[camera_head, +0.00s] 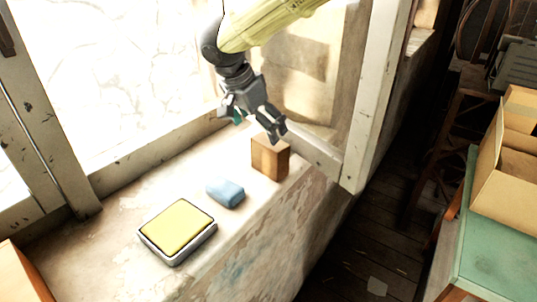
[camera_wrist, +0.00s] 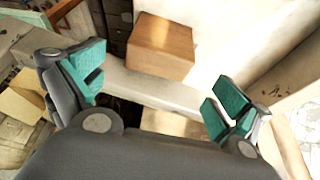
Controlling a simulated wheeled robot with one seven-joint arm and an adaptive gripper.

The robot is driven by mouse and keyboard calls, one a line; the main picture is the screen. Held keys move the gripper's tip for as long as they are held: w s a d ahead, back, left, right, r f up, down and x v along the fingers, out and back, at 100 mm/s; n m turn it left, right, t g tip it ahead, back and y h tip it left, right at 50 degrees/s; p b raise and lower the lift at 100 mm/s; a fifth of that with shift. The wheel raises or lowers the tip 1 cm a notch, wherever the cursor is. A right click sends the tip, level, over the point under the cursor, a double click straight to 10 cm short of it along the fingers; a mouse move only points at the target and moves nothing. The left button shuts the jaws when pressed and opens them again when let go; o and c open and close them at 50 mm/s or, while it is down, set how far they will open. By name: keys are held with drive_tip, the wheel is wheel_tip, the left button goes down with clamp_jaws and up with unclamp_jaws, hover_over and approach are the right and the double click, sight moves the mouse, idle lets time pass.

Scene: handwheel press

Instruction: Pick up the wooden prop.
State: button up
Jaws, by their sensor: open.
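The wooden prop (camera_head: 270,157) is a brown block standing upright on the window sill, close to the lower rail of the open window sash. In the wrist view a brown wooden block (camera_wrist: 160,46), which looks like the same prop, lies beyond the fingertips at the upper middle. My gripper (camera_head: 259,121) is open and empty, above and slightly left of the prop in the head view. Its teal finger pads (camera_wrist: 158,85) are spread wide in the wrist view, with a clear gap to the block. Whether the prop touches the sash is hard to tell.
A blue sponge-like block (camera_head: 226,194) and a yellow-topped tray or pad (camera_head: 177,230) sit on the worn sill (camera_head: 130,215). The sash frame (camera_head: 372,100) stands right of the prop. A cardboard box (camera_head: 505,180) rests on a green table (camera_head: 495,260) at the right.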

sight(268, 141)
drive_tip(key=w+f, duration=0.1)
drive_tip(key=d+f, duration=0.1)
drive_tip(key=f, duration=0.1)
drive_tip(key=shift+w+d, duration=0.2)
drive_tip(key=shift+w, duration=0.2)
drive_tip(key=shift+s+d+f+p, duration=0.2)
drive_tip(key=shift+f+p, duration=0.25)
drive_tip(key=shift+p, duration=0.35)
drive_tip(key=shift+p+x, duration=0.45)
drive_tip(key=shift+x, duration=1.4)
drive_tip(key=shift+a, duration=0.1)
drive_tip(key=shift+w, duration=0.15)
drive_tip(key=c, duration=1.1)
